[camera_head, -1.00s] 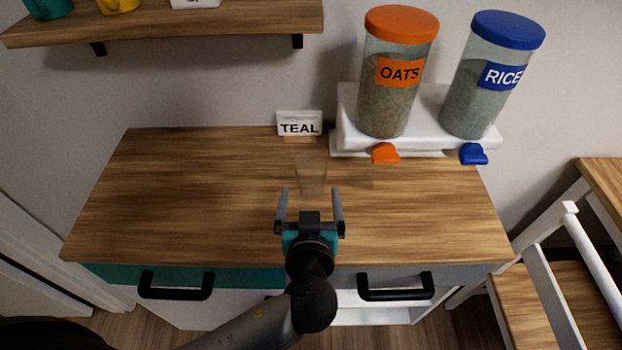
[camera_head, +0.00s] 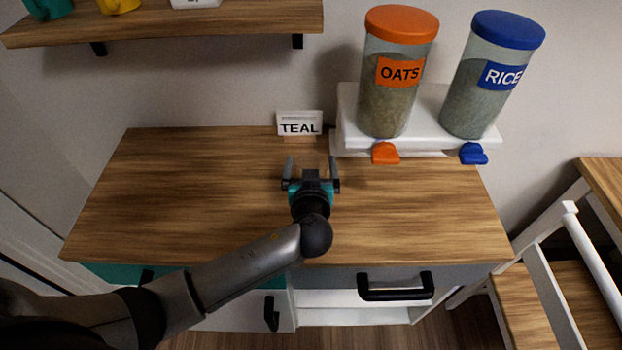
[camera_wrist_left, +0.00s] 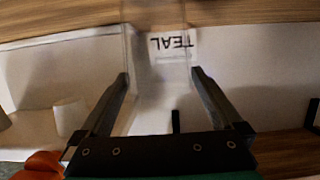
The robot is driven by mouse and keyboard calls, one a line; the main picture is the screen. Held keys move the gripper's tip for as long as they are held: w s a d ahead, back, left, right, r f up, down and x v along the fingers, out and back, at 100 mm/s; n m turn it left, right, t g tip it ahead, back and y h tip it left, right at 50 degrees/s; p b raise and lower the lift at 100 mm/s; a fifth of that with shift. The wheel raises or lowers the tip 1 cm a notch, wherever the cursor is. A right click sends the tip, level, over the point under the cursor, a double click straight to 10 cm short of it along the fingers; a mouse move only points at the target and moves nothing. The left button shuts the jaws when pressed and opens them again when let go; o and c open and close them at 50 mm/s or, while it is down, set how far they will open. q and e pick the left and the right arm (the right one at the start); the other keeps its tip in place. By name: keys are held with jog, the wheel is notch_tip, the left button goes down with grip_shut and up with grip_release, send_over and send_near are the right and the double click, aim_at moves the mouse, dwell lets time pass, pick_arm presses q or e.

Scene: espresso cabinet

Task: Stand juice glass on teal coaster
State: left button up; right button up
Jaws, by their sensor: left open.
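The juice glass (camera_wrist_left: 156,50) is clear and faint in the left wrist view, in line with the gap between my left gripper's fingers. In the head view I can hardly make it out against the wood. My left gripper (camera_head: 311,161) is open, low over the counter's back middle, in front of the TEAL sign (camera_head: 299,123). Its fingers also show spread in the left wrist view (camera_wrist_left: 159,76). I cannot tell whether they touch the glass. No teal coaster can be made out. My right gripper is out of view.
Orange-lidded oats jar (camera_head: 391,75) and blue-lidded rice jar (camera_head: 490,75) stand on a white dispenser (camera_head: 345,115) at the back right. A shelf (camera_head: 200,25) overhangs the upper left. A chair (camera_head: 555,270) stands at right. The counter's left side (camera_head: 160,195) is clear.

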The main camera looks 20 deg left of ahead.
aim_at(311, 156)
pick_arm(q)
jog(key=shift+x, duration=1.6)
jog(key=shift+c, duration=0.2)
jog(key=shift+f, duration=0.1)
jog(key=c, duration=1.2)
jog(key=shift+c, duration=1.2)
